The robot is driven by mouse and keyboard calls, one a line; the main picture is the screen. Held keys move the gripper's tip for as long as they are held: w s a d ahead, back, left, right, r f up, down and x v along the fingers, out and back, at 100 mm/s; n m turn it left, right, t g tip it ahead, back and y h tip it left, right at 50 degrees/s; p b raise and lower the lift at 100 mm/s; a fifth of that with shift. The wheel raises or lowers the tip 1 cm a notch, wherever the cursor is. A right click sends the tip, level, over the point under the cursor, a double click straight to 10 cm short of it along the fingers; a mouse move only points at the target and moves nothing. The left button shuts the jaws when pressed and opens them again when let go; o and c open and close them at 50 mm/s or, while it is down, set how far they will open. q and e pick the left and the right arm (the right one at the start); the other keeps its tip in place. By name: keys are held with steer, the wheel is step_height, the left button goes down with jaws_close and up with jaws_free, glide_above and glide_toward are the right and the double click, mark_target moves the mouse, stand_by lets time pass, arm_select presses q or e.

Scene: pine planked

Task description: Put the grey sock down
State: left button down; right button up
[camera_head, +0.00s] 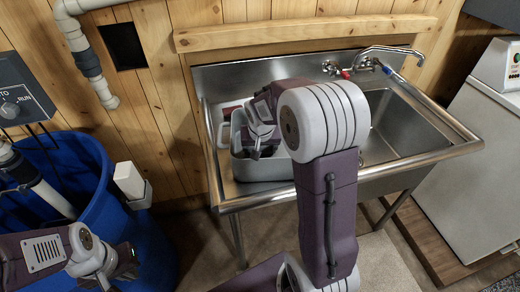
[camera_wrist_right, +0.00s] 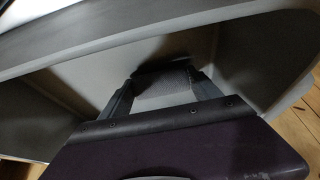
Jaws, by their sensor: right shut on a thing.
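The grey sock (camera_wrist_right: 165,82) shows in the right wrist view as a dark grey cloth between the two fingers of my right gripper (camera_wrist_right: 165,95), which is shut on it. Around the sock are the pale inner walls of a grey tub (camera_wrist_right: 75,82). In the head view the tub (camera_head: 226,172) stands on the left side of the sink, and my right gripper (camera_head: 258,140) reaches down into it. The sock cannot be made out there, and whether it touches the tub floor is unclear. My left gripper (camera_head: 112,272) is at the lower left; its finger gap is unclear.
The steel sink (camera_head: 405,120) has an empty basin at right and a faucet (camera_head: 385,52) behind. A blue barrel (camera_head: 95,170) stands at left, with a white bottle-like object (camera_head: 129,180) at its rim. A white cabinet (camera_head: 465,175) stands at far right.

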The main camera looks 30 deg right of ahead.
steer(key=shift+f, duration=0.2)
steer(key=o, duration=1.5)
steer(key=shift+r, duration=0.25)
steer(key=p+v, duration=0.2)
steer(key=v, duration=1)
